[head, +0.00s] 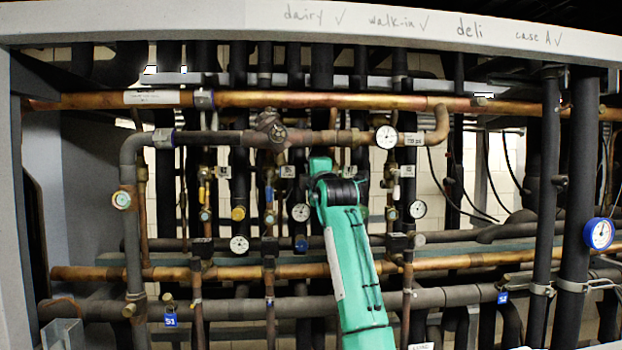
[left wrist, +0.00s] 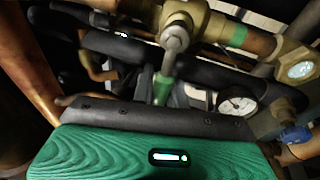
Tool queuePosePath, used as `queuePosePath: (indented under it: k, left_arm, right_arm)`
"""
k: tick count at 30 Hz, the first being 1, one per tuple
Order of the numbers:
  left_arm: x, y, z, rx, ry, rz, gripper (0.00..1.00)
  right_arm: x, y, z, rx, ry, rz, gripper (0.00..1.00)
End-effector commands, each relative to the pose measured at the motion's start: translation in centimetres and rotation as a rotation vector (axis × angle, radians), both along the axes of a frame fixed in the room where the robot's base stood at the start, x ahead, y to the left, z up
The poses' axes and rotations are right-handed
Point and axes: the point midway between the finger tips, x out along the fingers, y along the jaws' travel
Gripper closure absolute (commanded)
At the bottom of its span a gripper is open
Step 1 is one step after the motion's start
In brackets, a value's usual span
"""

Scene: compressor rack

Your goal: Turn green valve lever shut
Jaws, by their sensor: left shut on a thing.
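The green valve lever (left wrist: 163,88) shows in the left wrist view. Its green grip runs from the round metal stem of a brass valve (left wrist: 185,22) down towards my gripper's dark edge. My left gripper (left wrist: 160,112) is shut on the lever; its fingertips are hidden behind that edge. In the head view my green arm rises from the bottom centre to the pipes, and its wrist (head: 338,190) covers the lever and the jaws. My right gripper is in neither view.
Copper pipes (head: 300,99) and dark insulated pipes (head: 545,180) crowd the rack around my arm. A pressure gauge (head: 386,137) is close to the right of my wrist. A small gauge (left wrist: 238,104) and a blue knob (left wrist: 294,136) lie right of the lever.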

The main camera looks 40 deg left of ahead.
Motion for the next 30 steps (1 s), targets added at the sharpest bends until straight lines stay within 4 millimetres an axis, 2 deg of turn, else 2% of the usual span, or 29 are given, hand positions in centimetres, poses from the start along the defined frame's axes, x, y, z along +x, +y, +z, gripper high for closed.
queuePosePath:
  k: [6,17,18,20,21,30]
  left_arm:
    - [0.0,0.0,0.3,0.022,0.021,0.001,1.0]
    - [0.0,0.0,0.4,0.024,0.022,0.001,1.0]
    - [0.0,0.0,0.4,0.024,0.022,0.001,0.77]
    - [0.0,0.0,0.4,0.023,0.023,0.001,0.65]
    - [0.0,0.0,0.4,0.022,0.022,0.001,0.63]
    - [-0.1,-0.2,0.1,0.021,0.023,0.0,0.63]
  right_arm:
    - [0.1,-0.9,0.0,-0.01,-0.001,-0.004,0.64]
    - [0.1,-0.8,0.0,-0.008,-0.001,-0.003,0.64]
    - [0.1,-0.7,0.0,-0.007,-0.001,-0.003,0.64]
    - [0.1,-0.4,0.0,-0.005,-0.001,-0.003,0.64]
    - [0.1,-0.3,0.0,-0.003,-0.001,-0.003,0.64]
    - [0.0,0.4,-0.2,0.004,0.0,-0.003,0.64]
